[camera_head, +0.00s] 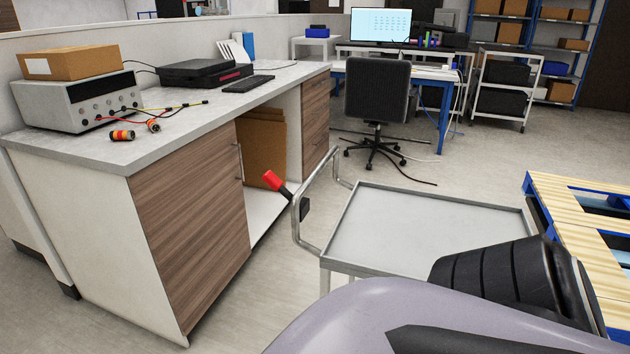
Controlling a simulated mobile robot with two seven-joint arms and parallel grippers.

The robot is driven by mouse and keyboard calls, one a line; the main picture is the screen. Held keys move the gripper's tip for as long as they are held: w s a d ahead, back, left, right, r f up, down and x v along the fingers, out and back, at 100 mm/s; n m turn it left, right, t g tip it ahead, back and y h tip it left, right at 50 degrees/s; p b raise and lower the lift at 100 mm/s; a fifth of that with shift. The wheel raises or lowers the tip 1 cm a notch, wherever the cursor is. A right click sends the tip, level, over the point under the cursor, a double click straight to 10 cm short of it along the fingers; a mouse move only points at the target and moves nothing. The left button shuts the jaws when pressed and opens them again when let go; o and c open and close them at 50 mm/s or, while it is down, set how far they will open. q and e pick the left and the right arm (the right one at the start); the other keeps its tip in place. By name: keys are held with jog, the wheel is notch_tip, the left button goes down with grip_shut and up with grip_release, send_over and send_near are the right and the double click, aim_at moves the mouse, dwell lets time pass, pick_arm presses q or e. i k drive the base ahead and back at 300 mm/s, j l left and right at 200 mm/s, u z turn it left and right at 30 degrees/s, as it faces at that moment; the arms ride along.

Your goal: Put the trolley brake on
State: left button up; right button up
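The trolley (400,230) has a bare grey top tray with a thin rim. A bent metal tube handle (297,225) rises at its left end. A brake lever with a red grip (273,183) and a dark shaft sits at this handle. It tilts up and left, away from the handle. A small black block (304,208) is beside the lever on the tube. The trolley's near right corner and lower part are hidden behind my arm. Neither gripper shows; only a grey and black section of my arm covers the bottom right.
A workbench (200,119) with wood-grain doors stands left of the trolley, with open floor between. A wooden pallet with blue parts (570,215) is close on the right. An office chair (377,95) and a desk (443,75) stand behind. Cables lie on the floor there.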

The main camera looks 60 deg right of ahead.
aim_at(274, 182)
jog(key=z, duration=1.3)
